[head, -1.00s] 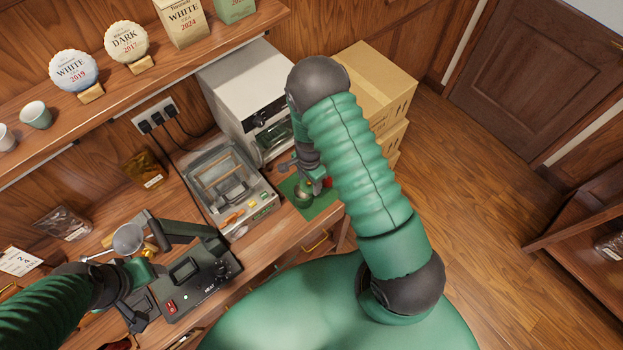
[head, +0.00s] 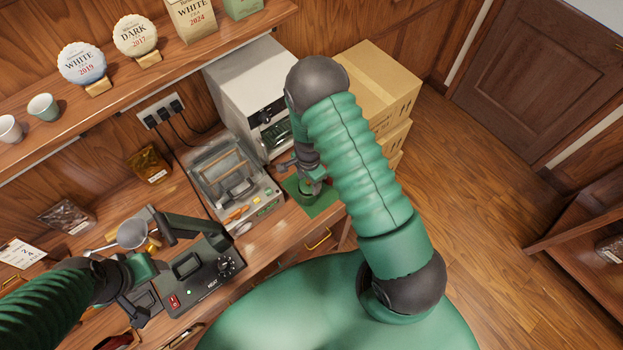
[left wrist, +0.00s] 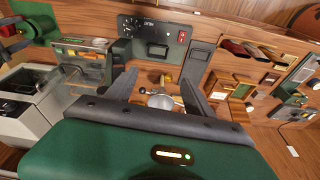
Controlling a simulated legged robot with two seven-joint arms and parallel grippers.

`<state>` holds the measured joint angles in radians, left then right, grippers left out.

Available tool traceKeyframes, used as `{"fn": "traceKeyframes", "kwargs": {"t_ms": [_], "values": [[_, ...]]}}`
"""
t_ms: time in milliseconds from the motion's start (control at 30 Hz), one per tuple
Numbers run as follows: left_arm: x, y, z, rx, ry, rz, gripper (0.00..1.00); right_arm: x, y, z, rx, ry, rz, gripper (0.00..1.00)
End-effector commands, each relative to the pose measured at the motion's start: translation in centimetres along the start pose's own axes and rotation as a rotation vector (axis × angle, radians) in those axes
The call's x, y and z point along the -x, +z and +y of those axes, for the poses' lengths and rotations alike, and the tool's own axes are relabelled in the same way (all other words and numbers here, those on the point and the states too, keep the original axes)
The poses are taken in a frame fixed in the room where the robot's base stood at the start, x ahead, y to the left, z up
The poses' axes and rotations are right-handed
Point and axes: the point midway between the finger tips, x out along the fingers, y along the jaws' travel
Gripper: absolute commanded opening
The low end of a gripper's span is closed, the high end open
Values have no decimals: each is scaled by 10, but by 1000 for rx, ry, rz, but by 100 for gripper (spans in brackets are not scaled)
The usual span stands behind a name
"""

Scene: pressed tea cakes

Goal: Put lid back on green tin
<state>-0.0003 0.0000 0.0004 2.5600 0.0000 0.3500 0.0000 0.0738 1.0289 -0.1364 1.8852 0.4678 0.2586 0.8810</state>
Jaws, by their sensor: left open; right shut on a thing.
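The green tin (head: 306,196) stands on a green mat (head: 324,209) at the right end of the counter in the head view. My right gripper (head: 314,181) is directly over the tin, shut on what appears to be its lid. The lid is mostly hidden by the gripper and arm, and I cannot tell whether it touches the tin's rim. My left gripper (head: 140,285) is low at the left, over the counter. In the left wrist view its fingers (left wrist: 158,92) are spread apart, with a round metal strainer (left wrist: 160,101) seen between and beyond them.
A glass-lidded machine (head: 228,180) stands left of the mat, and a white oven-like box (head: 250,80) behind it. A black device (head: 195,273) lies near my left gripper. Cardboard boxes (head: 375,85) stack behind my right arm.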

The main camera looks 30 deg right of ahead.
Motion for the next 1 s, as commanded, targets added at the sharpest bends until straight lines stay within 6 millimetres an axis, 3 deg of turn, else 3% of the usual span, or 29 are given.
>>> {"fn": "traceKeyframes", "kwargs": {"t_ms": [1000], "values": [[-3,1,0,1,0,0,62,-2,-7,1,0,1,-2,10]]}}
